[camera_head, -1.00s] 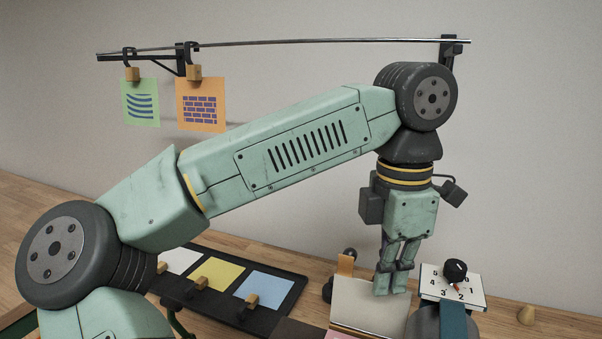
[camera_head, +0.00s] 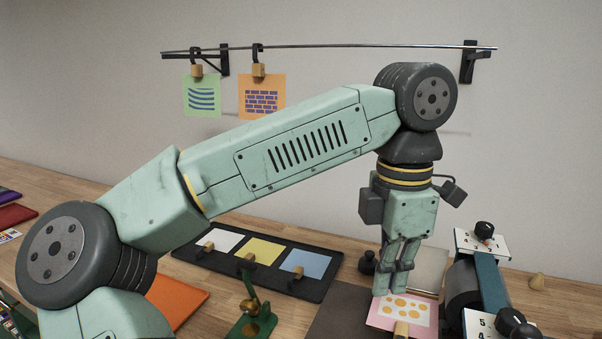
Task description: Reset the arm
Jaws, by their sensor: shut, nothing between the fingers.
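My arm reaches across the view from the lower left, bent at the elbow, and its wrist points down. My gripper (camera_head: 391,292) is at the lower right with its fingers together and nothing held. In the picture its tips overlap the top of a pink card with yellow dots (camera_head: 408,311). I cannot tell whether they touch it.
A black tray (camera_head: 318,291) holds white, yellow and blue sheets. A machine with a dark roller and numbered dials (camera_head: 482,241) stands close right of my gripper. Green and orange cards (camera_head: 262,108) hang from a wall rail (camera_head: 330,46). An orange sheet (camera_head: 178,300) lies near my arm.

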